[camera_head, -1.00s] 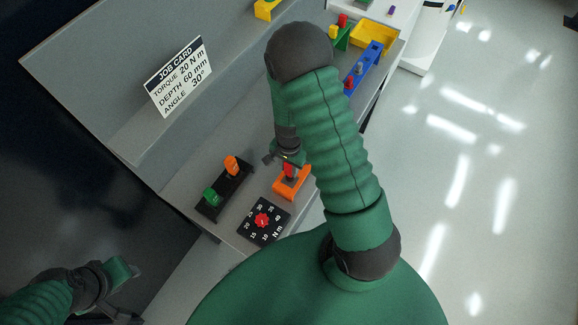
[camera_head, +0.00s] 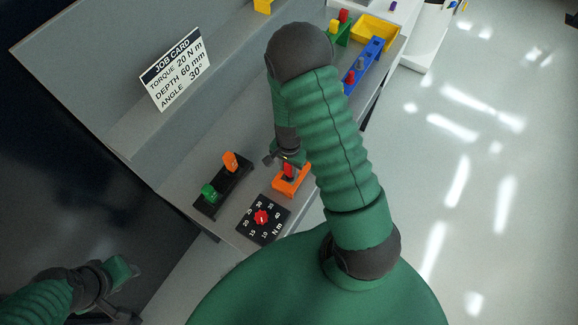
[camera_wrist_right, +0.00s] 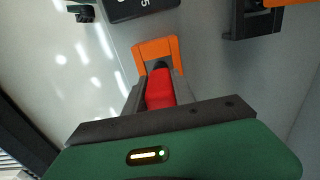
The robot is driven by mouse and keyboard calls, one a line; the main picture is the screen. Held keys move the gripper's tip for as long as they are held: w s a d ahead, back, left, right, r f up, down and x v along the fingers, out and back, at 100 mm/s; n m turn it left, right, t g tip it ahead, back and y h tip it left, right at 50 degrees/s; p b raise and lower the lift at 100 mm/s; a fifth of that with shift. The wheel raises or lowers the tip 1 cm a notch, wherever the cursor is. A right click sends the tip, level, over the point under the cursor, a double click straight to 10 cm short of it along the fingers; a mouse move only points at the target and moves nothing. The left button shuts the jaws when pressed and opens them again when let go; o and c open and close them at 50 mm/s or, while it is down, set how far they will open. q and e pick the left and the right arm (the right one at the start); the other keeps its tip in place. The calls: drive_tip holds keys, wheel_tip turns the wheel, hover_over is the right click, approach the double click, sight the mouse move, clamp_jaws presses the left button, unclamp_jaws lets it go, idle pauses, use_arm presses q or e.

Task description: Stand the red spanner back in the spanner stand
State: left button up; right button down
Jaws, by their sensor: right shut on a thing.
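The red spanner (camera_wrist_right: 160,90) is between the two dark fingers of my right gripper (camera_wrist_right: 157,82), which is shut on it. In the head view the red spanner (camera_head: 288,170) shows as a small red piece under my right gripper (camera_head: 287,163). The orange spanner stand (camera_head: 291,182) is directly below it on the bench; it also shows just past the fingertips in the right wrist view (camera_wrist_right: 157,48). The spanner's lower end is hidden, so I cannot tell how deep it sits in the stand. My left gripper (camera_head: 128,272) hangs at the lower left, away from the bench; its jaw opening is unclear.
A black dial plate with a red knob (camera_head: 262,217) lies near the stand. A black base (camera_head: 222,187) with an orange and a green switch is to its left. A job card (camera_head: 172,75) leans behind. A blue rack (camera_head: 364,65) and yellow bin (camera_head: 378,31) stand farther back.

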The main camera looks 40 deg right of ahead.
drive_tip(key=shift+f+b, duration=1.05)
drive_tip(key=shift+f, duration=0.45)
drive_tip(key=c, duration=1)
unclamp_jaws()
drive_tip(key=shift+o, duration=0.2)
wheel_tip(320, 180, up, 9)
drive_tip(key=p, duration=0.8)
drive_tip(key=shift+r, duration=0.15)
